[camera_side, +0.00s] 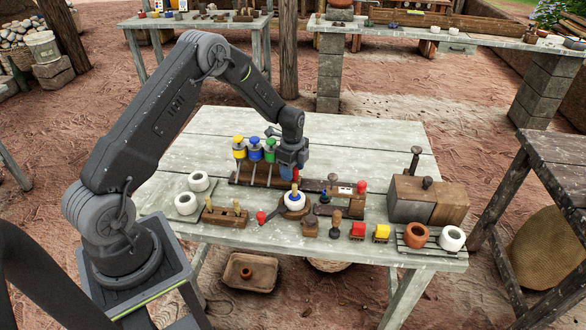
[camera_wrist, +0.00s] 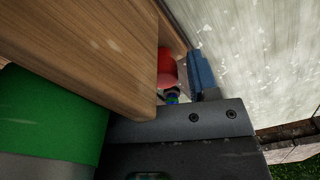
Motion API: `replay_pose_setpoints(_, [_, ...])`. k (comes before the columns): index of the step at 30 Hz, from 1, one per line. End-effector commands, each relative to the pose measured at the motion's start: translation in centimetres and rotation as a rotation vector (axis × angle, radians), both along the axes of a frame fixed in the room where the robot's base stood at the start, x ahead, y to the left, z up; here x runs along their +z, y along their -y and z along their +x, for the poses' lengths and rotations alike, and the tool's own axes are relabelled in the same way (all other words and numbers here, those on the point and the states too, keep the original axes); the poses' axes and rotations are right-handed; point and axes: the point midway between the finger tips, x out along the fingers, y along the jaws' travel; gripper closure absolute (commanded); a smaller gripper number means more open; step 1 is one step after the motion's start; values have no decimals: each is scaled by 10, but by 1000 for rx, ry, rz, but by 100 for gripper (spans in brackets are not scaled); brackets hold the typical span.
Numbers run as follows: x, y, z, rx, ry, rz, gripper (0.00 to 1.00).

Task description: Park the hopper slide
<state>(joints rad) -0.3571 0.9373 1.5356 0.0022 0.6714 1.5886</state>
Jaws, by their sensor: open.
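The hoppers stand in a row on a long dark wooden rail (camera_side: 320,185): a yellow hopper (camera_side: 239,146), a blue hopper (camera_side: 255,150) and a green hopper (camera_side: 270,152). My gripper (camera_side: 291,176) is open, low over the rail just right of the green hopper. In the wrist view a red knob (camera_wrist: 167,68) lies close to one blue fingertip (camera_wrist: 202,75), under a wooden edge (camera_wrist: 90,50). Whether the fingertip touches the knob is unclear. The green hopper (camera_wrist: 50,118) fills the lower left there. The other fingertip is hidden in that view.
In front of the rail are a round stand with a white-and-blue pot (camera_side: 293,200), a wooden stamp (camera_side: 335,225), a red block (camera_side: 358,231) and a yellow block (camera_side: 381,233). White pots (camera_side: 187,203) are at left. A metal-and-wood box (camera_side: 425,200) stands right.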

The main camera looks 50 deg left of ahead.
Motion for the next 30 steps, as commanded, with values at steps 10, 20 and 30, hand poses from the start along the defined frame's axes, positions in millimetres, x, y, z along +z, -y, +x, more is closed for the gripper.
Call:
replay_pose_setpoints(10, [19, 1, 2, 0, 6, 1, 45])
replay_pose_setpoints(20, [91, 0, 1, 0, 5, 2, 45])
replay_pose_setpoints(30, [135, 0, 1, 0, 2, 1, 45])
